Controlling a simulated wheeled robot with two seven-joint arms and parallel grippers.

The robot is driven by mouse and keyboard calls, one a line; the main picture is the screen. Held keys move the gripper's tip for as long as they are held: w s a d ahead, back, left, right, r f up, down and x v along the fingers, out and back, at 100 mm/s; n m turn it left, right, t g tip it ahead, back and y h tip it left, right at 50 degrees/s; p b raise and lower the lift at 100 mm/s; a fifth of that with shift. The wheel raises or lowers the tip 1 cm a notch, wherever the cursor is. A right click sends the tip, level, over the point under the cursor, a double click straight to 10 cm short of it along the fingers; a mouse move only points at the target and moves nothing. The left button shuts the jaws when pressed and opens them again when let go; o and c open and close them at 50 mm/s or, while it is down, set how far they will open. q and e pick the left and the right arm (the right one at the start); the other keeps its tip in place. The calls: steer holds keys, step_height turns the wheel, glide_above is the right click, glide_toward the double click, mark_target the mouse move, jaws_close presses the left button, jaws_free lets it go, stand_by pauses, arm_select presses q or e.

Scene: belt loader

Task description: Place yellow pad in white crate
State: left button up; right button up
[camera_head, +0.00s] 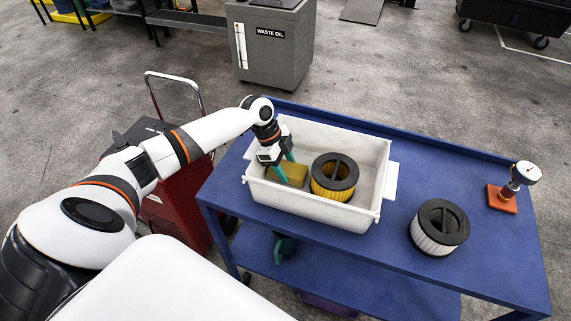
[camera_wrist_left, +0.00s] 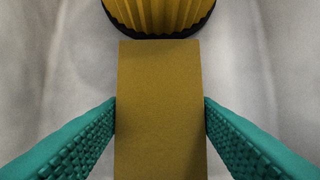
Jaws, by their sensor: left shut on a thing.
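The yellow pad (camera_head: 288,174) is a dull mustard block inside the left part of the white crate (camera_head: 313,208), which stands on the blue cart. My left gripper (camera_head: 279,167) reaches down into the crate and is shut on the pad. In the left wrist view the pad (camera_wrist_left: 160,110) sits between the two teal textured fingers (camera_wrist_left: 160,118), with the crate's pale inside around it. I cannot tell whether the pad touches the crate floor. My right gripper is not in view.
A yellow filter with a black top (camera_head: 334,177) stands in the crate, right of the pad. On the blue cart (camera_head: 380,253) are a white filter with a black top (camera_head: 438,228) and a gauge on an orange base (camera_head: 503,197). A grey waste oil bin (camera_head: 270,45) stands behind.

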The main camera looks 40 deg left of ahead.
arm_select(q)
steer(key=shift+f, duration=0.25)
steer(key=o, duration=1)
steer(key=shift+r, duration=0.15)
steer(key=b+v, duration=0.2)
steer(key=v, duration=1)
steer(key=shift+a+b, duration=0.1)
steer(key=shift+b, duration=0.3)
steer(key=shift+r, duration=0.1)
